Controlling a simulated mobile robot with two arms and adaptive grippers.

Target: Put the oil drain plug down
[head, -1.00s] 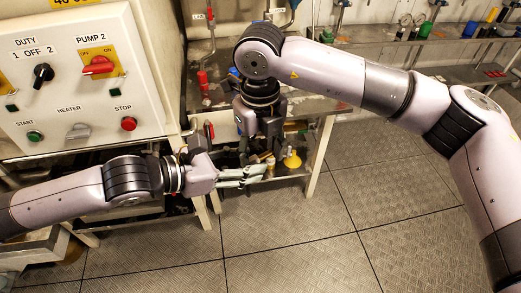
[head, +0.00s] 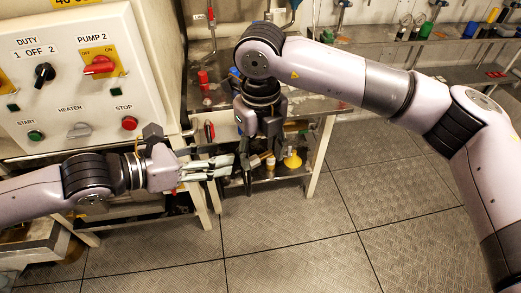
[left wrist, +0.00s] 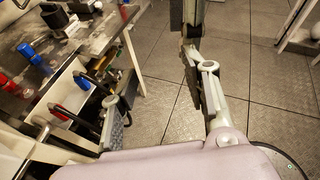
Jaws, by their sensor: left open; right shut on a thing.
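My right gripper (head: 260,158) points down from the arm that comes in from the right, in front of the metal bench. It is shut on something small. I cannot make out the oil drain plug itself; the gripper and the clutter behind it hide it. My left gripper (head: 233,165) lies level, just left of the right gripper and apart from it or nearly so. Its pale fingers are spread, with nothing seen between them. In the left wrist view the open fingers of the left gripper (left wrist: 160,95) stand over the floor and the bench side.
The metal bench (head: 312,106) carries a red bottle (head: 203,80). A yellow funnel-like item (head: 292,161) stands on its lower shelf. The control panel (head: 75,75) is at the left, above my left arm. The plated floor (head: 300,235) in front is clear.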

